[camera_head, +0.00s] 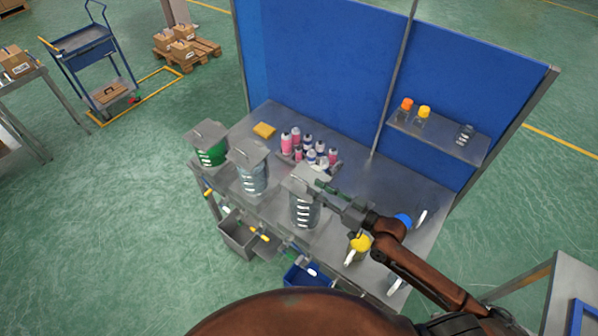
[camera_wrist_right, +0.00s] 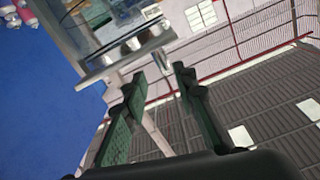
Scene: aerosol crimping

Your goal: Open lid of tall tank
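Three clear tanks with flat grey lids stand along the table's left front edge: one with green contents (camera_head: 211,153), a middle one (camera_head: 252,180), and a right one (camera_head: 303,213). All three lids look closed in the head view. My right gripper (camera_head: 318,190) is at the right tank's lid (camera_head: 300,176), reaching in from the right. In the right wrist view, the dark green fingers (camera_wrist_right: 157,92) are apart, with a grey metal edge (camera_wrist_right: 122,70) just beyond their tips. Whether they touch the lid, I cannot tell. My left gripper is not in view.
Pink and white bottles (camera_head: 311,150) stand in a group behind the tanks. A yellow sponge (camera_head: 264,130) lies behind the middle tank. A yellow-topped container (camera_head: 359,243) and a blue-topped one (camera_head: 402,221) are near my right arm. Blue panels (camera_head: 318,75) close the back.

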